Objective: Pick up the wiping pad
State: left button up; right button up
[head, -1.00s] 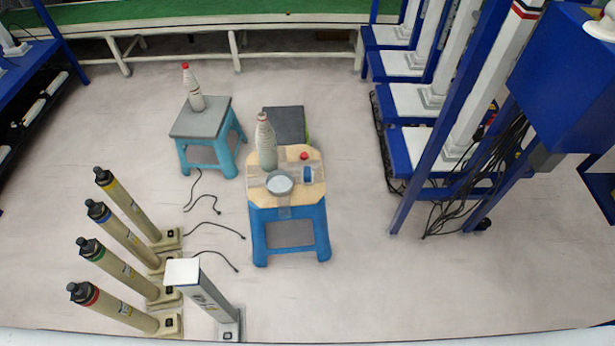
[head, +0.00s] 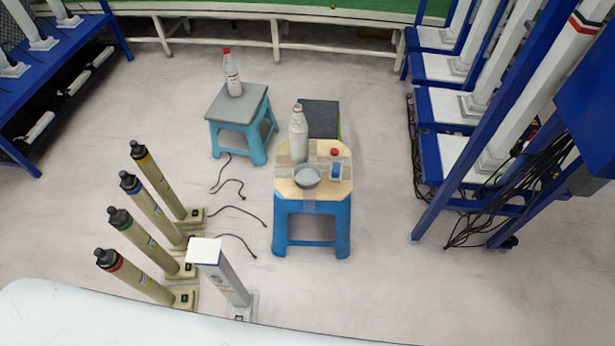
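A small blue piece with a pale edge (head: 336,171) lies on the right side of the wooden top of a blue stool (head: 343,187). It may be the wiping pad, but it is too small to be sure. A round grey bowl (head: 307,176) sits to its left near the front edge. A red cap-like object (head: 334,152) is just behind it. A pale ribbed bottle (head: 298,135) stands upright at the back left of the top. Neither of my grippers shows in the head view.
A teal stool (head: 238,105) carries a red-capped bottle (head: 232,75). A dark box (head: 319,117) stands behind the blue stool. Several cylinders on bases (head: 157,181) and a white-topped post (head: 220,272) stand front left, with cables nearby. Blue racks (head: 440,175) stand right. Floor right of the stool is clear.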

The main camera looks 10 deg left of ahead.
aim_at(336, 173)
jog(key=i+l+u, duration=0.3)
jog(key=i+l, duration=0.15)
jog(key=i+l+u, duration=0.3)
jog(key=i+l, duration=0.3)
